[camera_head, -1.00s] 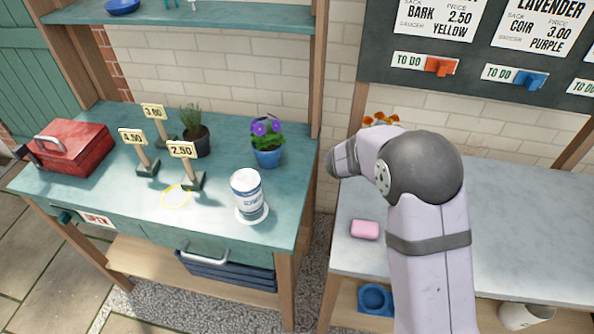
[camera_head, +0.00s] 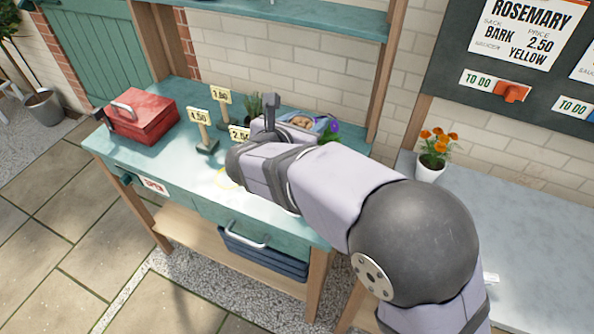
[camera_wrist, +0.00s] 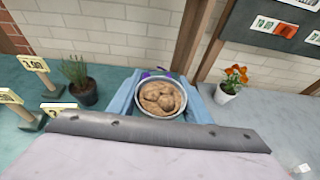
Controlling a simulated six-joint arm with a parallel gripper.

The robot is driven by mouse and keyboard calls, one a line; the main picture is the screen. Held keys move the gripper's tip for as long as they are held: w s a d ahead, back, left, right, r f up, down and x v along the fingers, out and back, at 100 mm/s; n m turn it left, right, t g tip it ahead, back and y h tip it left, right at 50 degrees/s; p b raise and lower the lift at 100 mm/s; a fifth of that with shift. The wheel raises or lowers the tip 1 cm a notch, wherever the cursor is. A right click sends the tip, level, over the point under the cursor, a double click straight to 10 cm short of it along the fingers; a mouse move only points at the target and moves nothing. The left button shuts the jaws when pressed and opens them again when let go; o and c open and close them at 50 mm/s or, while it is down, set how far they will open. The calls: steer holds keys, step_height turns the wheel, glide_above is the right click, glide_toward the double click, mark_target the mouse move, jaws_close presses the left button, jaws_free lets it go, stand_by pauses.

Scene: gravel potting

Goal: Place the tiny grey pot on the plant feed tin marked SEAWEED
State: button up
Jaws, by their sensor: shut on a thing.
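My gripper (camera_wrist: 162,108) has its blue fingers shut on a small round pot with a grey rim, the tiny grey pot (camera_wrist: 182,112), in the wrist view. The pot is upright and holds brown lumpy contents. In the head view the pot's brown top (camera_head: 301,122) shows between the blue fingers, beyond my wrist and over the green bench. The SEAWEED tin is not visible now; in the head view my arm covers the part of the bench where a white tin stood earlier. How far the pot is above the bench cannot be told.
Price signs (camera_head: 200,130) and a dark potted herb (camera_wrist: 80,80) stand left of my gripper. Purple flowers (camera_head: 331,131) are close behind the pot. A red toolbox (camera_head: 142,115) is at the bench's left. Orange flowers in a white pot (camera_head: 433,155) stand on the grey table.

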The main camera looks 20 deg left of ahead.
steer(key=shift+s+a+f+n+y, duration=0.1)
steer(key=shift+a+f+n+y, duration=0.5)
steer(key=shift+n+y, duration=0.1)
steer(key=shift+f+p, duration=0.75)
steer(key=shift+f, duration=4.2)
steer(key=shift+f, duration=0.2)
steer(key=o, duration=1.1)
steer(key=shift+r, duration=0.1)
steer(key=shift+r, duration=0.15)
steer(key=b+v, duration=0.2)
steer(key=v, duration=1)
